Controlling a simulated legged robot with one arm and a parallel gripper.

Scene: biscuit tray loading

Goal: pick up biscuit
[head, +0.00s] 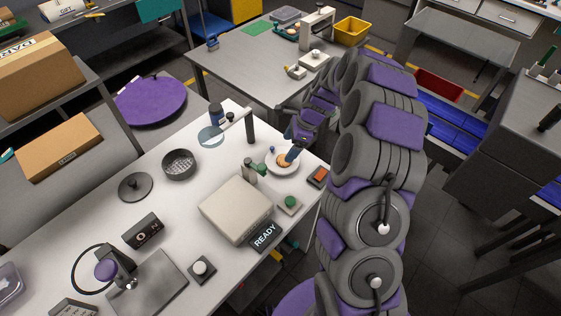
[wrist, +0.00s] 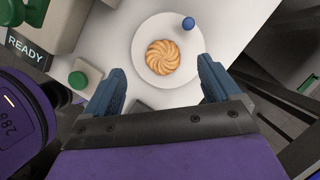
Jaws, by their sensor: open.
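The biscuit (wrist: 172,58) is round, golden and swirled, lying on a white plate (wrist: 150,28) in the wrist view. A small blue ball-shaped thing (wrist: 188,23) is at the plate's upper right rim. My gripper (wrist: 158,88) is open, with its two blue fingers apart on either side of the plate's near edge and nothing between them. In the head view the biscuit (head: 282,161) shows small on the plate (head: 284,170) near the table's right end. My gripper (head: 294,150) is over the plate there and partly covers it.
A beige box-shaped device (head: 236,209) with a READY sign (head: 264,236) stands left of the plate. A green button (head: 291,201) and an orange-topped block (head: 318,177) are close by. A dark post (head: 250,128) stands behind. The white table (head: 100,225) has free room at left.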

